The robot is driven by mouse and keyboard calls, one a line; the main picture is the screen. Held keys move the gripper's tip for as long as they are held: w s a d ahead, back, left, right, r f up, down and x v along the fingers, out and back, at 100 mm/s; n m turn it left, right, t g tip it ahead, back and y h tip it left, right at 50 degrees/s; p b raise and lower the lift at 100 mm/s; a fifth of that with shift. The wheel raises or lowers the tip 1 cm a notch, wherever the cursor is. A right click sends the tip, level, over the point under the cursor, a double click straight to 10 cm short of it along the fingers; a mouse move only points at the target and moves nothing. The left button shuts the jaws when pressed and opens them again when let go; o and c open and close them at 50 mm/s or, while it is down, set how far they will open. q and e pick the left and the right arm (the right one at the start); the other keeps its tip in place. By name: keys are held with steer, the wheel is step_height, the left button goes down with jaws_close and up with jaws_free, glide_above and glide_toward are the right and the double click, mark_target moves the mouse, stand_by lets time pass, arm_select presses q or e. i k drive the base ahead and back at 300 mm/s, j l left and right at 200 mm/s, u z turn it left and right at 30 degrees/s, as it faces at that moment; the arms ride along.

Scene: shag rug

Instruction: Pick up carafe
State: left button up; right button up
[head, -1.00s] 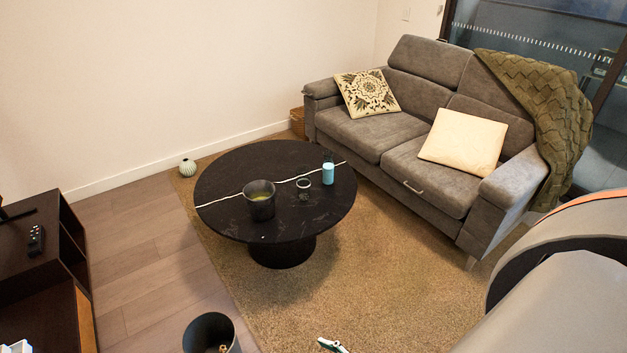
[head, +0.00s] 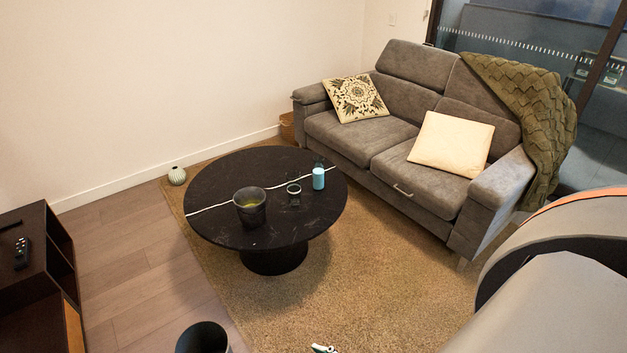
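The carafe (head: 318,178) appears to be the small vessel with a light blue lower part and a dark, clear-looking neck. It stands upright in the head view on the right part of the round black coffee table (head: 224,185). A clear glass (head: 294,190) stands just left of it, and a dark pot (head: 250,210) with something yellowish inside stands farther left. Neither gripper is in view. Part of my arm shows at the right edge, well apart from the carafe.
A grey sofa (head: 345,128) with two cushions stands behind and right of the table. A dark bin (head: 202,338) and a small white object (head: 323,349) are at the bottom edge. A dark cabinet (head: 30,225) is at left. The rug (head: 370,260) in front is mostly clear.

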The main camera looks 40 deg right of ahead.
mark_target(319, 170)
steer(key=i+l+z, duration=0.2)
steer(key=i+l, duration=0.2)
steer(key=i+l+z, duration=0.2)
steer(key=i+l, duration=0.15)
steer(key=i, duration=0.15)
steer(key=i+l+z, duration=0.2)
steer(key=i, duration=0.25)
